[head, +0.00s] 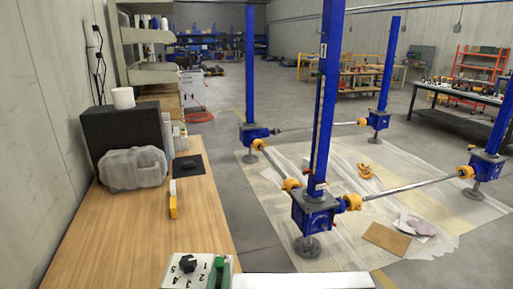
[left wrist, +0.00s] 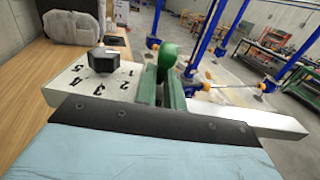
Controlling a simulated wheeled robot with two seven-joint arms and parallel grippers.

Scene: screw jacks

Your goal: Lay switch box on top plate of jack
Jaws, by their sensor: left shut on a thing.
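The switch box (head: 186,270) is pale, with a black knob and printed numbers, at the bottom of the head view. It also shows in the left wrist view (left wrist: 72,86), face up, with green parts and a green ball at its right side. My left gripper (left wrist: 160,100) is shut at the box; its fingertips are hard to tell from the green parts. The nearest screw jack (head: 314,215) is a blue housing with a tall blue column, standing on the floor to the right of the box. Its top plate is not clear. My right gripper is not visible.
A wooden bench (head: 140,235) runs along the left wall, with a wrapped bundle (head: 133,168), a dark case (head: 120,132) and a yellow item (head: 173,207) on it. Shafts (head: 400,187) link several jacks. A brown board (head: 386,239) lies on the floor sheet.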

